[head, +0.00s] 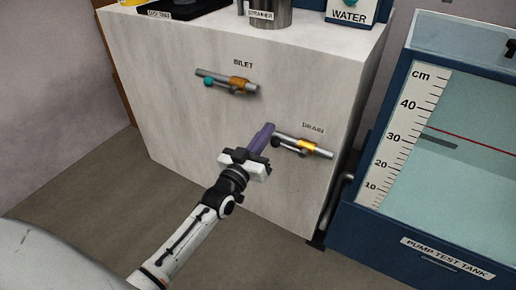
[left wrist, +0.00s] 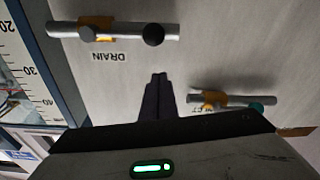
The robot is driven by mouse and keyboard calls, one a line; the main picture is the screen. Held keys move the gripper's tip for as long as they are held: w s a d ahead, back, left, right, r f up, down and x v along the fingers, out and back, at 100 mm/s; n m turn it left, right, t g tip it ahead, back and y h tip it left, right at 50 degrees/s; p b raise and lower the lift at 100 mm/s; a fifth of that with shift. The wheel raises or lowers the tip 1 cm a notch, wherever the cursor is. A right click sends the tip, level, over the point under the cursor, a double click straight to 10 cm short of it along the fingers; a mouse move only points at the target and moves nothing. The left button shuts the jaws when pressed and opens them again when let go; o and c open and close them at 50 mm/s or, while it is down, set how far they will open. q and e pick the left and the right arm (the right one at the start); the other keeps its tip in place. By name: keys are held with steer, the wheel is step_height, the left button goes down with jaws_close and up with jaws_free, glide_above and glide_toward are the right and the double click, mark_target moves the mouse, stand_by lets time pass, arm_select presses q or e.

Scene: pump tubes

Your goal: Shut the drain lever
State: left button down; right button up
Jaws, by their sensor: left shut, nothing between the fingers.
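The drain valve is a short grey pipe with a yellow-orange body (head: 307,145) on the front of the pale cabinet, under the DRAIN label. Its dark round lever knob (head: 276,143) lies near the pipe's left end, so the lever looks in line with the pipe. In the left wrist view the knob (left wrist: 153,35) and the orange body (left wrist: 95,28) show upside down. My left gripper (head: 269,128) is shut and empty, its purple fingers just left of the knob. In the left wrist view its fingertips (left wrist: 159,77) are apart from the knob. My right gripper is not in view.
The inlet valve (head: 238,83), with a teal knob (head: 209,82), is above and left. The pump test tank (head: 447,255) with a cm scale stands at right. A metal beaker (head: 270,14) stands on the cabinet top (head: 215,24). Floor is clear at left.

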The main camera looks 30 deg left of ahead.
mark_target(287, 147)
arm_select(q)
steer(key=shift+w+d+f+b, duration=0.1)
steer(key=shift+w+f+b, duration=0.25)
steer(key=shift+f, duration=0.25)
steer(key=shift+w+d+f+b, duration=0.2)
steer(key=shift+f+b, duration=0.15)
steer(key=shift+f, duration=0.2)
steer(key=shift+w+d+f+b, duration=0.1)
steer(key=shift+w+f+b, duration=0.25)
steer(key=shift+f, duration=0.25)
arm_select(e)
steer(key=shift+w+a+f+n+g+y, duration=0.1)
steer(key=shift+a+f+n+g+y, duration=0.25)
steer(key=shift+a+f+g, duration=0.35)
arm_select(q)
steer(key=shift+f, duration=0.1)
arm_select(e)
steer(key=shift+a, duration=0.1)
